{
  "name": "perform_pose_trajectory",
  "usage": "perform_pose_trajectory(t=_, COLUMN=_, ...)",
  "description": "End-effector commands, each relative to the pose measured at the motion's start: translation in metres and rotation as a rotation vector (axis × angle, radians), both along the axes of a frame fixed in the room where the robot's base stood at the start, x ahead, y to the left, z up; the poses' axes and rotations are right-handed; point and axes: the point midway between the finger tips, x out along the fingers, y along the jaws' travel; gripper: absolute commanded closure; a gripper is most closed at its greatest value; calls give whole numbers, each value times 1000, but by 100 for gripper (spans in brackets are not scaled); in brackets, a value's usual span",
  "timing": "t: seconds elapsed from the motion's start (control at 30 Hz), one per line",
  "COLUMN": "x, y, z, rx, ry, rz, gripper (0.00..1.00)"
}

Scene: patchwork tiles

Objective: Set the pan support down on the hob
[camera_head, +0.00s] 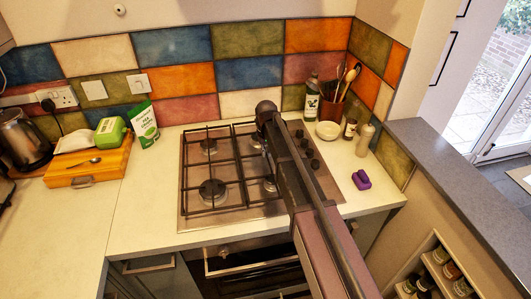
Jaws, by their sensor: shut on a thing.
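The steel hob (250,214) is set in the pale worktop, with burners and dark knobs at its right. Black pan supports lie over it: one on the left half (211,182) and another across the middle (247,168). My arm reaches in from the lower right and ends above the hob's back middle. My gripper (265,142) is mostly hidden behind my arm's end, shut on the middle pan support. That support looks level and very close to the hob; I cannot tell whether it touches. Its right part is hidden behind my arm.
A purple object (361,180) lies near the front right. A wooden box (88,167) and kettle (22,140) are at left. The left front worktop is clear.

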Motion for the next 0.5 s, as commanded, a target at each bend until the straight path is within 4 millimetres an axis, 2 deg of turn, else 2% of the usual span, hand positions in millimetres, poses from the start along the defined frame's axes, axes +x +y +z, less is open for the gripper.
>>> perform_pose_trajectory(t=0.27, x=0, y=0, z=0, rx=0, ry=0, rz=0, gripper=100)
perform_pose_trajectory(t=0.3, x=0, y=0, z=0, rx=0, ry=0, rz=0, gripper=83)
perform_pose_trajectory(t=0.4, x=0, y=0, z=0, rx=0, ry=0, rz=0, gripper=53)
perform_pose_trajectory(t=0.5, x=0, y=0, z=0, rx=0, ry=0, rz=0, gripper=51)
